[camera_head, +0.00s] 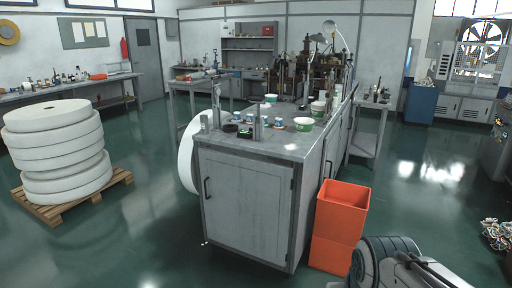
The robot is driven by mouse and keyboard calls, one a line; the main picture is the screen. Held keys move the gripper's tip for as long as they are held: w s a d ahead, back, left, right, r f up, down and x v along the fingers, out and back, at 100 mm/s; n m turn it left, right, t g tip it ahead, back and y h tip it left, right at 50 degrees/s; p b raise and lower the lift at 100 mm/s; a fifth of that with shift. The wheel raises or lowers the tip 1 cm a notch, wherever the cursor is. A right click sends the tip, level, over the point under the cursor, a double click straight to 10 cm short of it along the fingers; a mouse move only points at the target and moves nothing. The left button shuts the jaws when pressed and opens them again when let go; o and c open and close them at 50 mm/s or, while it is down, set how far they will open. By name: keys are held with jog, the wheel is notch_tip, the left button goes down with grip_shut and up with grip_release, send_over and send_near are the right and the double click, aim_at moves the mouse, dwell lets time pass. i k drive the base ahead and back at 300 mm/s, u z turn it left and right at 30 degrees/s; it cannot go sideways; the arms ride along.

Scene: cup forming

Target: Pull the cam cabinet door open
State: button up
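A grey metal cabinet with a worktop (285,151) stands in the middle of the room. Its front face has a panelled door (246,208), which looks shut and flush with the frame. A black vertical bar handle (207,188) is at the door's left edge, and hinges show on its right side. The cabinet's right side also has a dark handle (328,169), seen at a steep angle. The frame carries no label telling which door is the cam door. Part of my arm shows at the bottom right, apart from the cabinet; my gripper is not in view.
Orange bins (342,212) stand against the cabinet's right front corner. A wooden pallet (62,209) with large white rolls (58,152) is on the left. Cups and machinery stand on the worktop.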

aim_at(247, 202)
jog(key=i, duration=1.85)
jog(key=u, duration=2.4)
jog(key=i, duration=1.35)
jog(key=z, duration=0.95)
